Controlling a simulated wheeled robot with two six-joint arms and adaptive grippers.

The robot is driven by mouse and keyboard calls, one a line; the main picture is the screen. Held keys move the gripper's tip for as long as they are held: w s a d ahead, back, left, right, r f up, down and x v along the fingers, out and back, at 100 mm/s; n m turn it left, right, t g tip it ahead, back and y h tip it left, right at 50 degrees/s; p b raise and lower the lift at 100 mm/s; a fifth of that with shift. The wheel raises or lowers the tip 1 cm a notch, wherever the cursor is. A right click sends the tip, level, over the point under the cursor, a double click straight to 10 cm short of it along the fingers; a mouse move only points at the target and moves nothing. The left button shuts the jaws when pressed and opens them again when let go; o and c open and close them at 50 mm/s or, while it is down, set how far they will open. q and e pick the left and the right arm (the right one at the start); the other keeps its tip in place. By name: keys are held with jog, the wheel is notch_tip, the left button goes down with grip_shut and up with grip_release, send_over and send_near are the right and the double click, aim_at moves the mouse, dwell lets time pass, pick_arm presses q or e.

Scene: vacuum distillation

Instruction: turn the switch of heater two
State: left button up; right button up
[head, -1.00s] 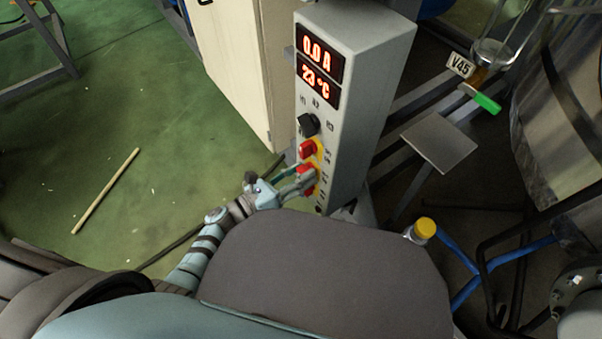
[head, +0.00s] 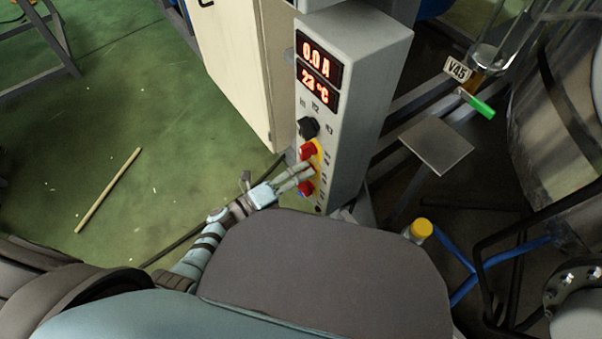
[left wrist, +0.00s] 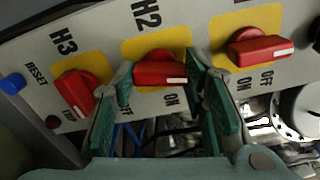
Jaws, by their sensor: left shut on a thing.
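The heater control box (head: 365,90) is a tall grey column with red displays reading 0.0 A and 23 °C. In the left wrist view, its panel has three red switches on yellow plates. The heater two switch (left wrist: 158,75), under the label H2, is in the middle, its white-marked end pointing right. My left gripper (left wrist: 160,73) has one finger on each side of this knob and is shut on it. In the head view the left gripper (head: 311,172) reaches the panel and hides part of the switches. My right gripper is not in view.
The H3 switch (left wrist: 76,92) and the other neighbouring switch (left wrist: 262,48) sit close on either side of the fingers. A blue reset button (left wrist: 11,84) is at the panel's end. A black knob (head: 308,127) sits above the switches. Green floor is open on the left.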

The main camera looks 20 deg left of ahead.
pick_arm(q)
jog(key=shift+n, duration=1.5)
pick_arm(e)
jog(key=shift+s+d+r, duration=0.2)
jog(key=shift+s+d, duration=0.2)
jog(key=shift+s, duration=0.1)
pick_arm(q)
jog(key=shift+f+p, duration=0.1)
jog(key=shift+p, duration=0.2)
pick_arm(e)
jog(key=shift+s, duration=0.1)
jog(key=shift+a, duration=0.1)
pick_arm(q)
jog(key=o, duration=1.2)
jog(key=shift+c, duration=0.2)
jog(key=v, duration=1.2)
